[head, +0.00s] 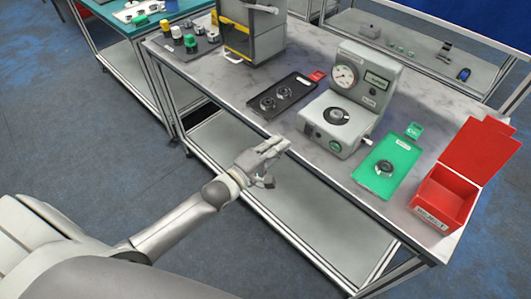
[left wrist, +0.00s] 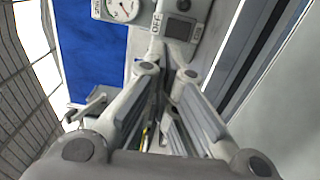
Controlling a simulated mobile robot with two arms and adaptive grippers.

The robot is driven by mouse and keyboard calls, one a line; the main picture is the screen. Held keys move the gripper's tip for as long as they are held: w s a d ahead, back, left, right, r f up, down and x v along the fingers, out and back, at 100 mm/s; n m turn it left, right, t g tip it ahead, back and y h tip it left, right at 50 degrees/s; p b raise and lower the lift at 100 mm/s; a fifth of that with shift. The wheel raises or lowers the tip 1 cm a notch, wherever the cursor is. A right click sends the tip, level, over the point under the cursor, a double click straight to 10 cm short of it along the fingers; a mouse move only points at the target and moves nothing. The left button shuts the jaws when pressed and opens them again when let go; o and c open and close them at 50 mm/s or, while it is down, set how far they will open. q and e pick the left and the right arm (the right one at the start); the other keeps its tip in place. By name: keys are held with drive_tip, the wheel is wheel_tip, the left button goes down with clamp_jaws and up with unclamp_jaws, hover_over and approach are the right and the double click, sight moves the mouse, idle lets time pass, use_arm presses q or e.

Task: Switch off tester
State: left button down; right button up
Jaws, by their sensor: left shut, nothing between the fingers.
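The tester (head: 346,97) is a grey bench unit with a round dial gauge, a small display, a black round part on its top, and a green button (head: 335,146) and a dark knob (head: 307,128) on its front. A white lever shows at its right side. In the left wrist view the gauge face (left wrist: 122,9) and an "OFF" label (left wrist: 155,23) are visible beyond the fingers. My left gripper (head: 284,145) is shut and empty, in front of and left of the tester, near the table's front edge; it also shows in the left wrist view (left wrist: 165,62). My right gripper is not visible.
A black tray (head: 300,98) with two round parts lies left of the tester. A green tray (head: 362,185) with one round part and an open red bin (head: 437,207) stand to the right.

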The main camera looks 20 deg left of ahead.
use_arm(q)
drive_tip(key=v, duration=0.2)
drive_tip(key=r+v, duration=0.1)
drive_tip(key=v, duration=0.2)
drive_tip(key=shift+s+a+b, duration=0.1)
drive_tip(key=shift+b, duration=0.2)
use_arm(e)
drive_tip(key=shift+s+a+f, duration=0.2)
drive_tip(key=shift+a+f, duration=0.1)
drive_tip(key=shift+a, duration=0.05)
use_arm(q)
drive_tip(key=shift+f, duration=0.15)
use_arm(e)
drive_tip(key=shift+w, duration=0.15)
